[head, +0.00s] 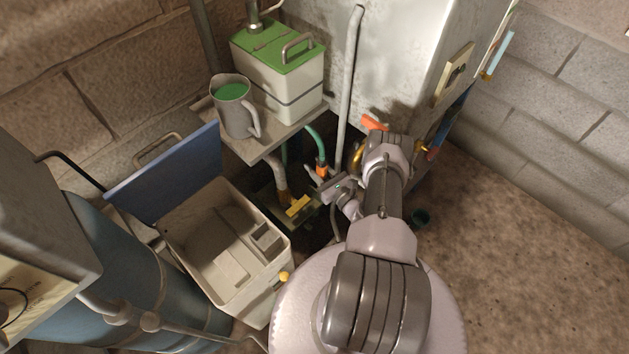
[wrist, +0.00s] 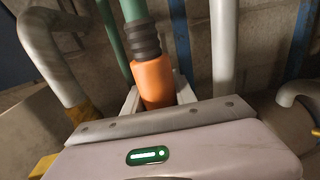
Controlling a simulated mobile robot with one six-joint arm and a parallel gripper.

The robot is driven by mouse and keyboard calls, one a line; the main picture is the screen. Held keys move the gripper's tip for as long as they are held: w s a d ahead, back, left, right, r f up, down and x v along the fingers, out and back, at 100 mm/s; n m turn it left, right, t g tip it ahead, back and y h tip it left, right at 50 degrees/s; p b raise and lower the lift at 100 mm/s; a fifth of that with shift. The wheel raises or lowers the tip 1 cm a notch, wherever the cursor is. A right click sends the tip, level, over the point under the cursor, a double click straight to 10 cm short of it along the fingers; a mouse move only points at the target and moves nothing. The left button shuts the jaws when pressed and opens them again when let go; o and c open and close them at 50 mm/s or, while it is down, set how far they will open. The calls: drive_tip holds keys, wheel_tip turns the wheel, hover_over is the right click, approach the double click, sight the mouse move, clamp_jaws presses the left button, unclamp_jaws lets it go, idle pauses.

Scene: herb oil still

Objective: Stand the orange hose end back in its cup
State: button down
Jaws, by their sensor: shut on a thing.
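The orange hose end (head: 321,170) hangs at the lower end of a green hose (head: 316,139). In the wrist view the orange hose end (wrist: 156,82) sits upright between the pale fingers of my gripper (wrist: 160,100), with a black ribbed collar above it. My gripper (head: 318,179) is shut on it, below the shelf. The lower tip of the hose end is hidden behind the gripper body.
A grey pipe (head: 348,95) stands close beside the hose; it also shows in the wrist view (wrist: 224,50). A curved pipe with a yellow end (head: 297,206) is to the left. A shelf (head: 262,138) bears a jug and a green-lidded box. An open cream bin (head: 210,245) stands left.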

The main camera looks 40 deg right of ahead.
wheel_tip(320, 180, down, 5)
drive_tip(key=shift+b, duration=1.2)
drive_tip(key=shift+r, duration=0.15)
drive_tip(key=c, duration=1)
unclamp_jaws()
drive_tip(key=s+p, duration=0.1)
drive_tip(key=s, duration=0.3)
drive_tip(key=s+p, duration=0.1)
drive_tip(key=s, duration=0.3)
drive_tip(key=s+a+p, duration=0.1)
drive_tip(key=s+p, duration=0.1)
drive_tip(key=s, duration=0.2)
